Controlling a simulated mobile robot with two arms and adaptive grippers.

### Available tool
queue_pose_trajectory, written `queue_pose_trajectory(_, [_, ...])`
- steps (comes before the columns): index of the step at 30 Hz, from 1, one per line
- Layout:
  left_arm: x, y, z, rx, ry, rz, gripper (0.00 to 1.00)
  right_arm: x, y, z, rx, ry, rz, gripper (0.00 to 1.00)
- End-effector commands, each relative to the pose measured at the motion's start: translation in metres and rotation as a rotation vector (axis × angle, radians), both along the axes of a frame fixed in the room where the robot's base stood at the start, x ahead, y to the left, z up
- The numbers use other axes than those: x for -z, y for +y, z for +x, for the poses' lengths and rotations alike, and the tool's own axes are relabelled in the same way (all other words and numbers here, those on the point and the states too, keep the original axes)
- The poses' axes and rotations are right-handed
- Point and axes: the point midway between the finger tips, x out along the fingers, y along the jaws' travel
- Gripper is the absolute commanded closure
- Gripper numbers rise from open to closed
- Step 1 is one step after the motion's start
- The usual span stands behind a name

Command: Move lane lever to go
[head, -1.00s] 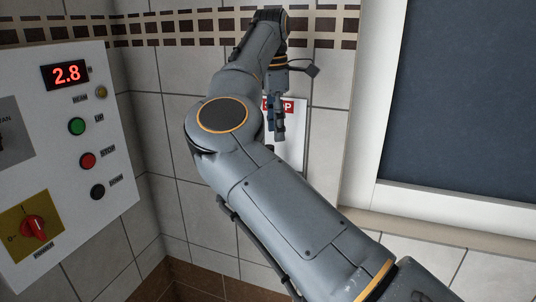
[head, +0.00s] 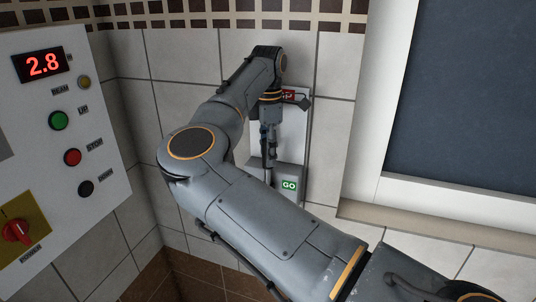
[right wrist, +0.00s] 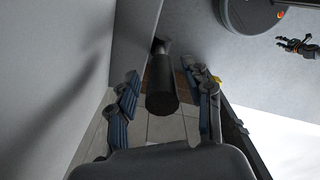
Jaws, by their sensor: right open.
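A pale lever panel (head: 293,130) is on the tiled wall in the head view, with a red label (head: 289,96) at its top and a green GO label (head: 289,185) on a grey block at its bottom. My right gripper (head: 268,140) hangs fingers-down in front of the panel, above the grey block. In the right wrist view the dark round lever handle (right wrist: 161,88) stands between the open, spread fingers of my right gripper (right wrist: 164,92). They do not visibly clamp it. My arm partly hides the panel. A small dark claw-like shape at the wrist view's upper right may be my left gripper.
A white control panel (head: 105,150) with a red 2.8 display (head: 43,65), several buttons and a red rotary switch (head: 17,232) is on the left. A window with a white frame (head: 365,100) and a sill (head: 420,232) is on the right.

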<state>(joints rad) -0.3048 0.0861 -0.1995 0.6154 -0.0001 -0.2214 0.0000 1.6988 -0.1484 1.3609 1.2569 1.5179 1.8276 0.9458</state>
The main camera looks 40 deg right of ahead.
Motion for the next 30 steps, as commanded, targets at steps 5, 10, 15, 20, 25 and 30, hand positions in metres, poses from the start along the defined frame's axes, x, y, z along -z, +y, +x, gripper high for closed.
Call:
queue_pose_trajectory(5, [-0.007, -0.01, 0.016, -0.003, -0.026, -0.013, 0.65, 0.016, 0.0, 0.0, -0.001, 0.0, 0.0, 0.5])
queue_pose_trajectory(10, [-0.007, -0.011, 0.015, -0.004, -0.024, -0.014, 0.65, 0.021, 0.0, 0.0, -0.001, 0.0, -0.001, 0.5])
queue_pose_trajectory(15, [-0.006, -0.01, 0.01, -0.003, -0.017, -0.013, 0.65, 0.021, 0.0, 0.0, -0.001, -0.001, 0.0, 0.5])
queue_pose_trajectory(20, [-0.006, -0.008, 0.007, -0.002, -0.01, -0.01, 0.65, 0.021, 0.0, 0.0, -0.001, -0.001, 0.0, 0.8])
queue_pose_trajectory(25, [-0.006, -0.005, 0.005, -0.001, -0.009, -0.007, 0.65, 0.021, 0.0, 0.0, -0.001, -0.001, 0.0, 1.0])
queue_pose_trajectory(30, [-0.005, -0.005, 0.005, -0.001, -0.008, -0.006, 0.65, 0.021, -0.001, 0.0, -0.001, -0.001, -0.002, 1.0])
